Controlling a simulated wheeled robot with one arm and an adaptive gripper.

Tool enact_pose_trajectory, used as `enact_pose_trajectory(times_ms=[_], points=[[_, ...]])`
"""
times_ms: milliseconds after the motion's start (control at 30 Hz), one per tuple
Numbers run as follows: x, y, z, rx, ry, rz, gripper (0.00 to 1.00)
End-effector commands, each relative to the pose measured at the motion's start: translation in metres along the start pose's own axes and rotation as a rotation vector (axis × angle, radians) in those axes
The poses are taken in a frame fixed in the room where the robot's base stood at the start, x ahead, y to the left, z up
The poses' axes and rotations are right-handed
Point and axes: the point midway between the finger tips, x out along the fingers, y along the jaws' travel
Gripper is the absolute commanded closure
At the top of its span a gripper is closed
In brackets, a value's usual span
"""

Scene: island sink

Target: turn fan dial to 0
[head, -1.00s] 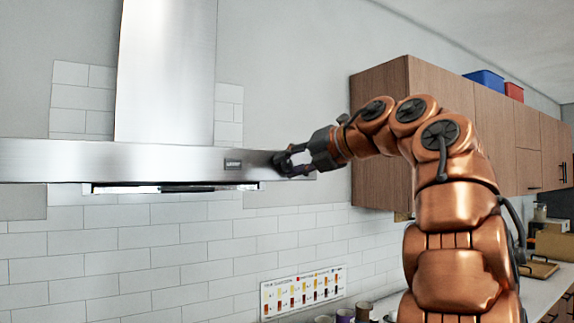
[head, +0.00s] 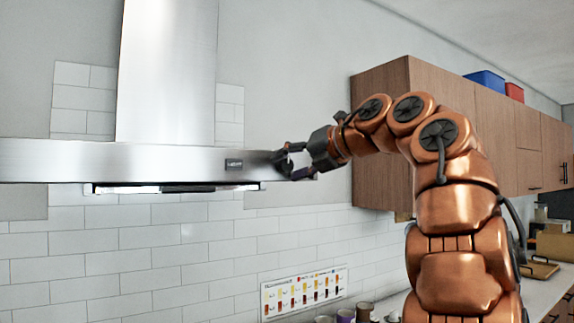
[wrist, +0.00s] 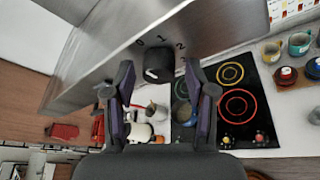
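The fan dial (wrist: 158,65) is a dark round knob on the front of the steel range hood (wrist: 95,65), with the marks 0, 1 and 2 printed above it in the wrist view. A small white mark shows on its lower left face; I cannot tell which number it points to. My gripper (wrist: 160,75) is open, its two fingers apart on either side of the dial with visible gaps.
Below are a black cooktop (wrist: 228,105) with coloured rings and several mugs (wrist: 299,44) on the counter. Wooden wall cabinets (head: 380,135) stand right of the hood, behind my arm. A colour chart (head: 304,293) is on the tiled wall.

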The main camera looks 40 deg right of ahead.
Motion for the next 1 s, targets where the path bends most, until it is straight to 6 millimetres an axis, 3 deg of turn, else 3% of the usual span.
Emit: enact_pose_trajectory(times_ms=[367, 667, 1000], points=[[-0.005, 0.001, 0.001, 0.000, -0.003, 0.001, 0.41], [-0.051, -0.001, 0.001, 0.000, -0.004, 0.001, 0.41], [-0.071, 0.000, 0.001, 0.001, -0.001, 0.002, 0.41]])
